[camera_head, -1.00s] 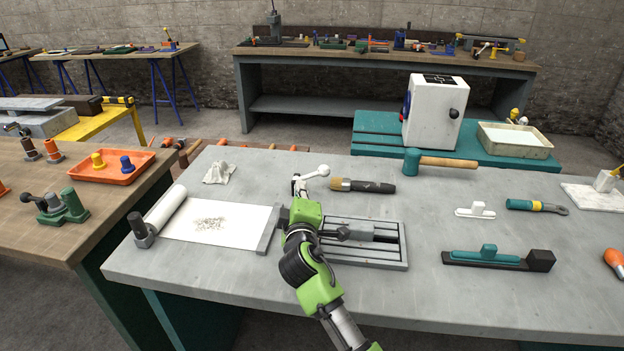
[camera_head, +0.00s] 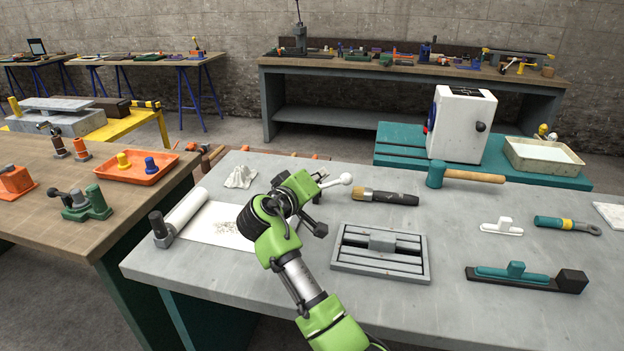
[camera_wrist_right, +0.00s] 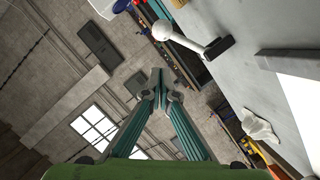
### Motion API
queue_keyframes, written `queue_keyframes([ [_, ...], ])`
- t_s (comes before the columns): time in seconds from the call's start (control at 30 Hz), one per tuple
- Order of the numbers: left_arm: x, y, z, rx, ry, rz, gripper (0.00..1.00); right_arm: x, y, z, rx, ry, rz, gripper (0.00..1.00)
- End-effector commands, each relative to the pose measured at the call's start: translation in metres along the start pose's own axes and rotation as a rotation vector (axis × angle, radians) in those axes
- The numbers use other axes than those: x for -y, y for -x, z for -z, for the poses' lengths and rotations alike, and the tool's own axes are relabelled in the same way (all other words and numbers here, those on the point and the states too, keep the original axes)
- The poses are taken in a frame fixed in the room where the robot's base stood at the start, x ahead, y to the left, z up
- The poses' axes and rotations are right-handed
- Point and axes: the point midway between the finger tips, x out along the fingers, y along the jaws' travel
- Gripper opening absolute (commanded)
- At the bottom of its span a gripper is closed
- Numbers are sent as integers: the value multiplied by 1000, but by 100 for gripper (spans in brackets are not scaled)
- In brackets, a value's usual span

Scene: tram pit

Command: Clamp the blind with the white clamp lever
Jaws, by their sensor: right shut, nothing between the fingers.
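The blind is a white sheet (camera_head: 213,224) with a roll (camera_head: 186,209) at its left end, lying on the grey table. Loose grey bits lie on it, and my right arm hides its right part. The white clamp lever (camera_head: 341,180) has a ball end and sits just past my right wrist. In the wrist view the lever (camera_wrist_right: 189,33) reaches from a dark end piece, to the right of and above the fingers. My right gripper (camera_wrist_right: 162,82) is shut and empty, apart from the lever. The head view mostly hides its fingers. My left gripper is out of view.
A slotted grey fixture (camera_head: 345,263) lies right of my arm. A brush (camera_head: 385,197), a mallet (camera_head: 470,175) and a teal-and-black tool (camera_head: 512,275) lie further right. A crumpled white cloth (camera_head: 240,177) is behind the blind.

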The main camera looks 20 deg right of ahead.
Motion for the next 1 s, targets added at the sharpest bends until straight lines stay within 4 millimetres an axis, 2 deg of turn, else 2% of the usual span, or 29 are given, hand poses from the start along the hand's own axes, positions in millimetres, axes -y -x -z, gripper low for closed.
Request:
queue_keyframes([
  [0.1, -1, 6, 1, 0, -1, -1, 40, -2, -25, 1, 2, 2, -2, 0],
  [0.33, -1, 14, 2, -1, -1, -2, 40, -1, -46, -22, 1, 3, 1, 0],
  [0.8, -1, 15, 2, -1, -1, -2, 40, 1, -51, -29, 0, -1, 2, 0],
  [1.0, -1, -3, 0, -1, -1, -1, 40, 6, -55, -44, 1, -136, 44, 0],
])
